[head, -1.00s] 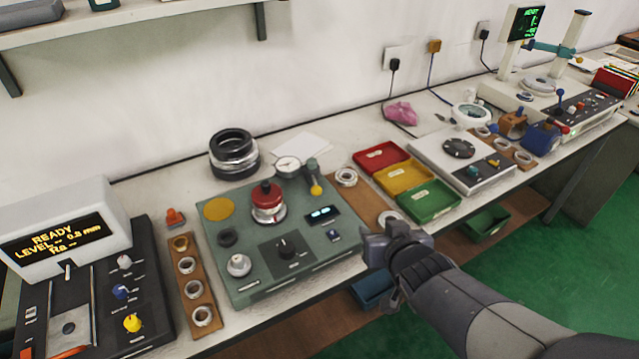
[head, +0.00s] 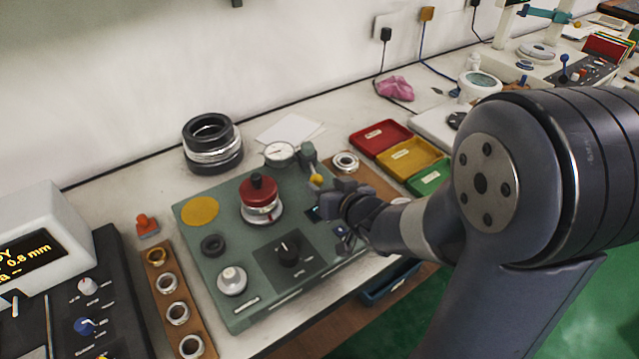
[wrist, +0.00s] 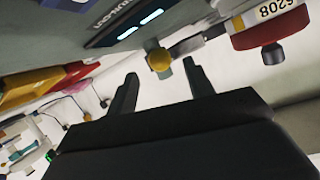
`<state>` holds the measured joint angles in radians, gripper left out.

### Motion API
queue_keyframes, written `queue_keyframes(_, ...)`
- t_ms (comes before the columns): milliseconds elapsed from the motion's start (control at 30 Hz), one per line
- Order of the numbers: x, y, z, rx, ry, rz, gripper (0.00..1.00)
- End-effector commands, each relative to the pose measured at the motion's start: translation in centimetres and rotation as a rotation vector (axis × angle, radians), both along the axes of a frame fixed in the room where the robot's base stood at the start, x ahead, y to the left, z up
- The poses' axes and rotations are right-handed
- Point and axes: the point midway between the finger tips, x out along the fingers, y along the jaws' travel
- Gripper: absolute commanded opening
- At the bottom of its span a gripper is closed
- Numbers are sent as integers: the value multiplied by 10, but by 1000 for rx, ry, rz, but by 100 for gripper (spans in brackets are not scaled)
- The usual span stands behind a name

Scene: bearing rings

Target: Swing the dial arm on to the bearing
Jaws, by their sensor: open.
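The dial arm's yellow knob (head: 316,179) sits beside a green post (head: 309,155) at the back right of the green tester (head: 225,295). The white-faced dial (head: 280,153) is just left of the post. The bearing (head: 262,216) is a silver ring under a red cap (head: 260,190), in front of the dial and left of the knob. My gripper (head: 330,190) is close to the knob. In the wrist view, the open gripper (wrist: 160,68) has the yellow knob (wrist: 158,60) between its fingertips in the picture; I cannot tell whether they touch it.
Stacked dark and silver rings (head: 212,145) stand behind the tester. A ring board (head: 178,313) lies to its left, and another loose ring (head: 345,161) to its right. Red, yellow (head: 412,156) and green trays lie further right. My arm hides the right part of the bench.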

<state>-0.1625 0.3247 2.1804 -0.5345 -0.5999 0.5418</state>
Motion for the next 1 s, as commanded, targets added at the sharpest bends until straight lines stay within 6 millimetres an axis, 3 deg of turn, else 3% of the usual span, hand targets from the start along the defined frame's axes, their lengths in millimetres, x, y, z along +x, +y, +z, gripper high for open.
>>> queue_keyframes(233,25,13,-12,0,1,0,50)
queue_keyframes(667,31,16,-14,-1,0,-1,50)
queue_keyframes(1000,31,16,-14,0,0,-1,23)
